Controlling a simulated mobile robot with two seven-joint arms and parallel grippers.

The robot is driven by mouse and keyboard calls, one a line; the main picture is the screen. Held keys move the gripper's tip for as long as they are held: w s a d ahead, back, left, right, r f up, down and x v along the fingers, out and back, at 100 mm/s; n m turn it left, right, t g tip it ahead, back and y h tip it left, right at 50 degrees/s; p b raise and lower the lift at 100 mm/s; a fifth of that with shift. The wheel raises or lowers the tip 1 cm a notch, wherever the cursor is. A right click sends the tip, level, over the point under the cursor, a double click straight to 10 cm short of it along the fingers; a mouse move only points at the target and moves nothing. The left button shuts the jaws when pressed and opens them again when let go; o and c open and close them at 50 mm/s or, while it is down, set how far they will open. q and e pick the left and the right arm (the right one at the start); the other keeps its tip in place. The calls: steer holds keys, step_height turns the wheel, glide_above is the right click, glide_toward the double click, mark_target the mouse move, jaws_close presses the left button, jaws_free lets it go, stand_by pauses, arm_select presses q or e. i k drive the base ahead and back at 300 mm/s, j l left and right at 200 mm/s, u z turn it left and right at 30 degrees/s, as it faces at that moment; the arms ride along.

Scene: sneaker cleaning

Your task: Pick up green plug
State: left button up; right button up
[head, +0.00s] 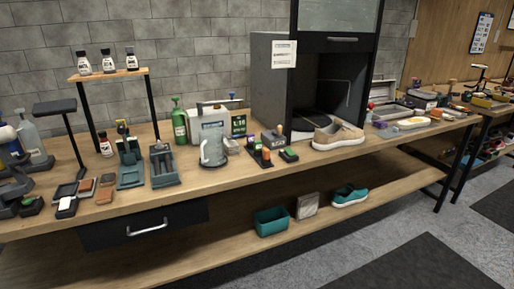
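A small green piece (289,152) sits on a dark block on the workbench, just left of the tan sneaker (338,135); it may be the green plug. Beside it on the left is a dark holder (257,155) with small coloured pieces, one of them orange (266,154). Another small green patch (28,199) shows on a dark item at the bench's far left. The pieces are too small to tell their shape clearly. Neither of my grippers is in view.
The open dark cabinet (338,85) rises behind the sneaker. The lower shelf holds a teal bin (271,221) and a teal shoe (349,195). The bench's front edge is mostly clear.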

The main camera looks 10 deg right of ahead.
mark_target(258, 145)
steer(key=u, duration=0.5)
steer(key=i+l+u, duration=0.15)
steer(key=l+u, duration=0.25)
steer(key=i+l+u, duration=0.1)
steer(key=l+u, duration=0.3)
steer(key=i+l+u, duration=0.15)
steer(key=l, duration=0.7)
steer(key=l+u, duration=0.1)
steer(key=l, duration=0.8)
